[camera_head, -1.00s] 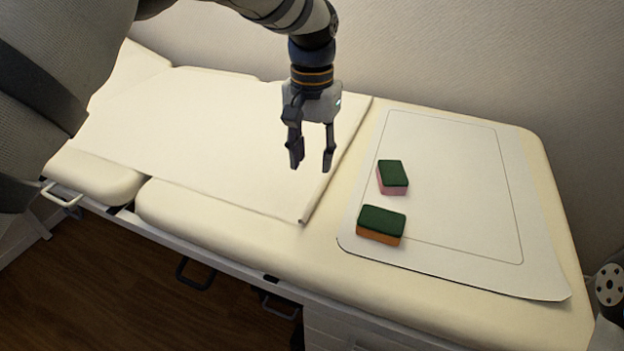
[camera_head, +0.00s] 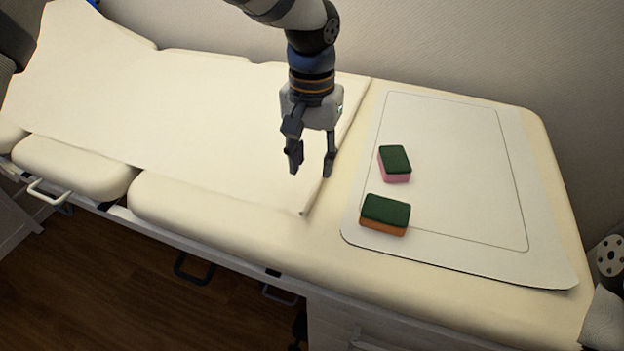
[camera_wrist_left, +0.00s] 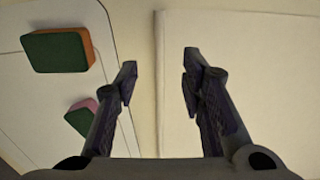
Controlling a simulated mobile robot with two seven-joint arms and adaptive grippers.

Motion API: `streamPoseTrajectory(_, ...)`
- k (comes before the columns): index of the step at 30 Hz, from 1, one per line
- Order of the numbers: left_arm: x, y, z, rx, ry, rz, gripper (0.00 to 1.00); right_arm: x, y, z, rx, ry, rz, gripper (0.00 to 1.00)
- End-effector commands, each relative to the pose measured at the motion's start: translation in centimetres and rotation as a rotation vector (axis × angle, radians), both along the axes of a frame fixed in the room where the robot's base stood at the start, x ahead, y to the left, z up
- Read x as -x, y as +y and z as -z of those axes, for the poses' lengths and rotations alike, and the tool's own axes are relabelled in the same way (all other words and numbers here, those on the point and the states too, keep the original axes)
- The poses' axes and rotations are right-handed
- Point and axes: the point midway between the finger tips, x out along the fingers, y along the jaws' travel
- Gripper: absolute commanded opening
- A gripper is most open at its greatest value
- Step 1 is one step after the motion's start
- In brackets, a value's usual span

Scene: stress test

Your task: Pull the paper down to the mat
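The white paper (camera_head: 200,110) lies along the padded bench, and its rolled end edge (camera_head: 338,140) runs beside the mat. The white mat (camera_head: 460,215) with a thin outline lies on the right end of the bench, a strip of bare padding between them. My left gripper (camera_head: 312,170) is open and points down over the paper's end edge. In the left wrist view the open fingers (camera_wrist_left: 158,68) straddle that edge, with the paper (camera_wrist_left: 250,60) on the right and the mat (camera_wrist_left: 20,90) on the left. I cannot tell if they touch. Only part of my right arm shows at the right edge.
A green and pink sponge (camera_head: 394,164) and a green and orange sponge (camera_head: 385,214) sit on the mat's left part. The wall stands close behind the bench (camera_head: 240,225). A handle (camera_head: 48,193) sticks out at the bench's front left.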

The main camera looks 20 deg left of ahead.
Motion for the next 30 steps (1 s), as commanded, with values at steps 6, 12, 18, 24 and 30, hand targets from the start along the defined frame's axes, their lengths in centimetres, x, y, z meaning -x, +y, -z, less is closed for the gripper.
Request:
streamPoseTrajectory(6, 0.1, 0.1, 5.5, 0.000, 0.006, 0.000, 0.37, 0.5, 0.0, 0.6, -0.001, 0.017, -0.001, 0.00)
streamPoseTrajectory(12, 0.0, 0.1, 7.4, 0.000, 0.002, -0.001, 0.37, 0.6, 0.0, 0.7, -0.001, 0.021, -0.001, 0.00)
streamPoseTrajectory(18, -0.1, 0.1, 7.5, 0.000, 0.000, -0.001, 0.37, 0.6, 0.0, 0.7, 0.000, 0.020, -0.001, 0.00)
streamPoseTrajectory(24, -0.1, 0.1, 7.4, 0.000, 0.000, -0.001, 0.03, 0.6, 0.0, 0.7, 0.000, 0.020, -0.001, 0.00)
streamPoseTrajectory(30, -0.1, 0.0, 7.4, 0.000, 0.000, -0.001, 0.00, 0.6, 0.0, 0.7, 0.000, 0.020, -0.001, 0.00)
